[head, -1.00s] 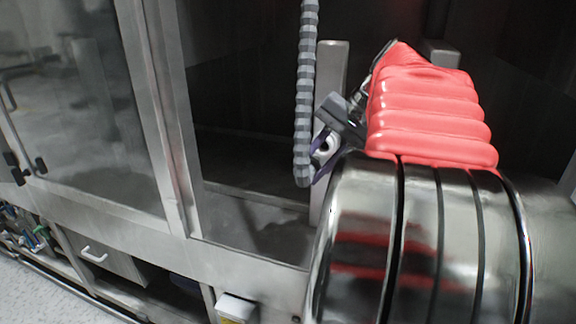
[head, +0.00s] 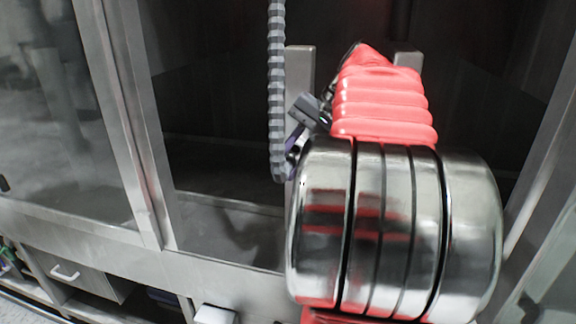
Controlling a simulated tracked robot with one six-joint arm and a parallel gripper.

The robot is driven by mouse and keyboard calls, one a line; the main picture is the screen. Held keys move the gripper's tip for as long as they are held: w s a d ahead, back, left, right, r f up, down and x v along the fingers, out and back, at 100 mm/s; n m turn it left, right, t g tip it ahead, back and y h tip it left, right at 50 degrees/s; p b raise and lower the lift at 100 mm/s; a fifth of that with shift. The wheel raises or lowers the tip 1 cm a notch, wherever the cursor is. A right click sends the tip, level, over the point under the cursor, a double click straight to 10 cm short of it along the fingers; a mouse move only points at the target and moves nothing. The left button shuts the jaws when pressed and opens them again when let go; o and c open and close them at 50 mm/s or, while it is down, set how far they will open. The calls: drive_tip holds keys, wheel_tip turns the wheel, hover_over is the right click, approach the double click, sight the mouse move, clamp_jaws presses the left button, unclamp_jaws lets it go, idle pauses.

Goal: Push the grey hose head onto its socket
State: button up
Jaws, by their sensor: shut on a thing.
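A grey ribbed hose (head: 277,92) hangs down from the top of the picture, left of my arm. Its lower end curves in toward my gripper (head: 297,144), which shows only in part past my red sleeve and steel arm link. A dark grey block and a purple part show at the gripper. My gripper is shut on the hose's head end, but the head itself is mostly hidden by the gripper and arm. I cannot make out the socket.
A steel-framed opening with a dark inside lies behind the arm. A steel post (head: 299,70) stands just behind the hose. A glass door (head: 70,120) is at left, with a drawer (head: 72,275) and open shelves below. The opening's floor left of the hose is clear.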

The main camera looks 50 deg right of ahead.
sight(292, 155)
drive_tip(key=shift+w+d, duration=0.25)
drive_tip(key=shift+d, duration=0.2)
drive_tip(key=shift+w+d, duration=0.2)
drive_tip(key=shift+d, duration=0.25)
drive_tip(key=shift+w+d+r, duration=0.1)
drive_tip(key=shift+w+d, duration=0.25)
drive_tip(key=shift+d, duration=0.35)
drive_tip(key=shift+w+d, duration=0.35)
drive_tip(key=shift+d, duration=0.3)
idle(3.2)
drive_tip(key=o, duration=1.2)
drive_tip(key=shift+a, duration=0.15)
